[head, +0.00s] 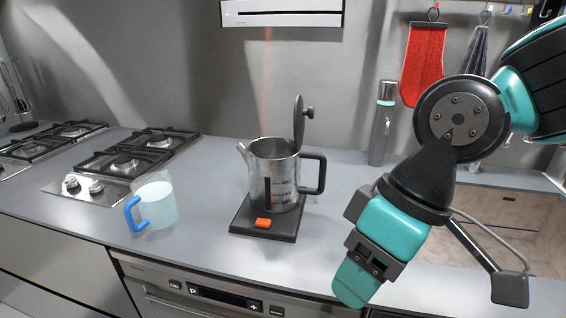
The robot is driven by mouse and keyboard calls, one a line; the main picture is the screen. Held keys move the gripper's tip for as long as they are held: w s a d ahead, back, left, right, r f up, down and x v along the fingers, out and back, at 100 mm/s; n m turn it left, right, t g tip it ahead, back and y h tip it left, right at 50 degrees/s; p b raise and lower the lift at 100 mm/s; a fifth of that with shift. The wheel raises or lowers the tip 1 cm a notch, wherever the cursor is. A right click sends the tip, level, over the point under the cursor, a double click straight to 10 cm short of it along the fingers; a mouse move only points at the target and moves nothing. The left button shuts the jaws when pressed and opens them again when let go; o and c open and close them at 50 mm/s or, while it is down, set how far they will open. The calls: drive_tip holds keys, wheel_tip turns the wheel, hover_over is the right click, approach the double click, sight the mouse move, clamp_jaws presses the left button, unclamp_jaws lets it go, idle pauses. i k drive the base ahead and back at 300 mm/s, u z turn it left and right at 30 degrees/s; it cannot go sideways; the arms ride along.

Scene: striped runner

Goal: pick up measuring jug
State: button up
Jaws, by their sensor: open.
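The measuring jug (158,206) appears to be the small translucent, pale blue vessel with a blue handle in the head view. It stands upright on the grey counter (200,238), left of centre and near the front edge, with its handle toward the left. My gripper (432,287) is at the lower right, with its fingers spread wide and nothing between them. It is well to the right of the jug, and the kettle stands between them.
A steel kettle (272,165) with its lid raised stands on a dark base (250,222) with an orange switch. Gas burners (125,160) are behind and left of the jug. A tap (381,135) and sink are at right. Bare counter lies between jug and kettle base.

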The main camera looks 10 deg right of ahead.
sight(154, 199)
drive_tip(key=u, duration=1.15)
drive_tip(key=i, duration=0.1)
drive_tip(key=z, duration=0.2)
